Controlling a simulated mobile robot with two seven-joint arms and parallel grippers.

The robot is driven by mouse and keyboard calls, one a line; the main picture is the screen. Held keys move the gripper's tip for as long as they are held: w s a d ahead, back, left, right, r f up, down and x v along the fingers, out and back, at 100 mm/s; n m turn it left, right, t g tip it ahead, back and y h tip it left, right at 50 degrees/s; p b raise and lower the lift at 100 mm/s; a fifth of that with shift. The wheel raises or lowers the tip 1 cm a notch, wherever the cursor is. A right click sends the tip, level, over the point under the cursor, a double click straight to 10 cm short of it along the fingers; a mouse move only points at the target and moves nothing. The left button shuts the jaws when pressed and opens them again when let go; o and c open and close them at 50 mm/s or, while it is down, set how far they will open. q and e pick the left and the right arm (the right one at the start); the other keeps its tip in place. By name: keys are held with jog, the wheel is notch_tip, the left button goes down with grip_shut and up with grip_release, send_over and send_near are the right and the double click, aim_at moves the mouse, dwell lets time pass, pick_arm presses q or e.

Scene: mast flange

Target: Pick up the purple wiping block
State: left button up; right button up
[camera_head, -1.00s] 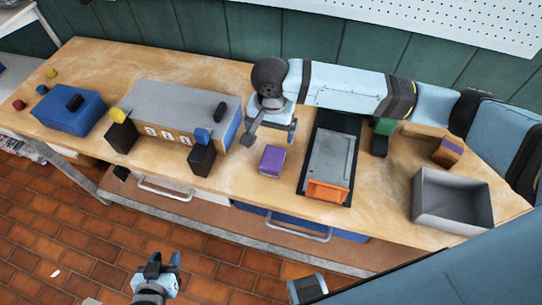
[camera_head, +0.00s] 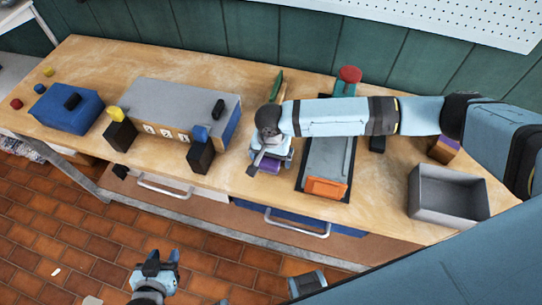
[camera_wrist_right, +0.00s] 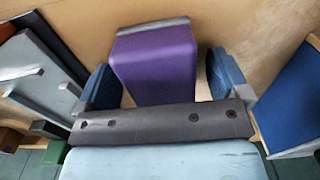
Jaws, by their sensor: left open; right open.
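The purple wiping block (camera_head: 264,165) is on the workbench, mostly hidden under my right gripper (camera_head: 268,158) in the head view. In the right wrist view the block (camera_wrist_right: 155,62) shows clearly, with a grey layer along its far edge. The right gripper's two blue fingers stand open on either side of it, with small gaps. I cannot tell the exact height of the fingertips over the bench. My left gripper (camera_head: 158,265) is open and empty, low in front of the bench, over the brick floor.
A dark tray with a grey plate and orange end (camera_head: 326,187) lies just right of the block. A grey-topped box (camera_head: 180,105) with black blocks before it stands left. A grey open bin (camera_head: 447,195) is at the right, a blue box (camera_head: 68,110) far left.

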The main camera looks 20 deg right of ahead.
jog(key=c, duration=1)
jog(key=shift+c, duration=0.2)
notch_tip(320, 180, up, 20)
